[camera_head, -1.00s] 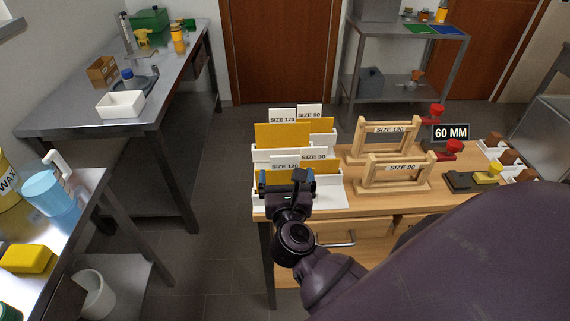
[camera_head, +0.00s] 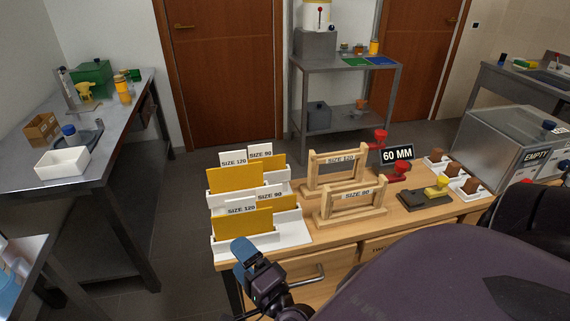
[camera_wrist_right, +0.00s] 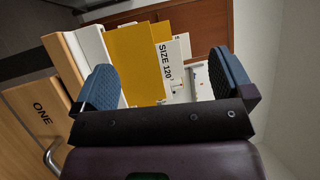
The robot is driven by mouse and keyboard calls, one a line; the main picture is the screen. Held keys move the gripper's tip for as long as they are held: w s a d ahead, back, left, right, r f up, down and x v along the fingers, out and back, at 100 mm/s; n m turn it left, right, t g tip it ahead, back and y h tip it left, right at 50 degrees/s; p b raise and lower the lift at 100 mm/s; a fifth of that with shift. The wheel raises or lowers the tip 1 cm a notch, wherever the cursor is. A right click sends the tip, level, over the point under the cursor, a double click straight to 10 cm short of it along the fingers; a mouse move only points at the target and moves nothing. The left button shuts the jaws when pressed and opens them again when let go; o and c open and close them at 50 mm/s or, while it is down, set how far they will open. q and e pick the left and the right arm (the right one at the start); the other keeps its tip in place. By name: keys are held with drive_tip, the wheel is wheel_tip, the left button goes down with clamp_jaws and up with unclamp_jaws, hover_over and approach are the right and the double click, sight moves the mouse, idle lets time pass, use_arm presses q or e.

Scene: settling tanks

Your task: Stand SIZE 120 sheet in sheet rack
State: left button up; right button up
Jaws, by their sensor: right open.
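Two white sheet racks stand one behind the other at the left end of the wooden table. The front rack (camera_head: 290,233) holds a yellow sheet (camera_head: 240,223) upright by its SIZE 120 label (camera_head: 241,208) and a smaller one (camera_head: 277,204) by SIZE 90. The rear rack (camera_head: 282,185) also holds yellow sheets (camera_head: 236,179). My right gripper (camera_head: 260,262) is open and empty, in front of the front rack and apart from it. In the right wrist view, yellow sheets (camera_wrist_right: 128,60) and a SIZE 120 label (camera_wrist_right: 168,62) show beyond the open fingers. My left gripper is out of view.
Wooden frames labelled SIZE 120 (camera_head: 336,172) and SIZE 90 (camera_head: 350,206) stand right of the racks. Red-topped items, a 60 MM sign (camera_head: 397,155) and a dark block with a yellow knob (camera_head: 427,198) stand further right. The floor left of the table is clear.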

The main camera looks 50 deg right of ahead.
drive_tip(key=s+d+f+n+g, duration=0.2)
drive_tip(key=s+f+n+g, duration=0.2)
drive_tip(key=f+n, duration=0.4)
drive_tip(key=s+d+f+n+g, duration=0.2)
drive_tip(key=s+f+n+g, duration=0.2)
drive_tip(key=f+n, duration=0.4)
drive_tip(key=shift+d+n+y, duration=0.35)
drive_tip(key=shift+n+y, duration=0.05)
drive_tip(key=shift+n, duration=1.3)
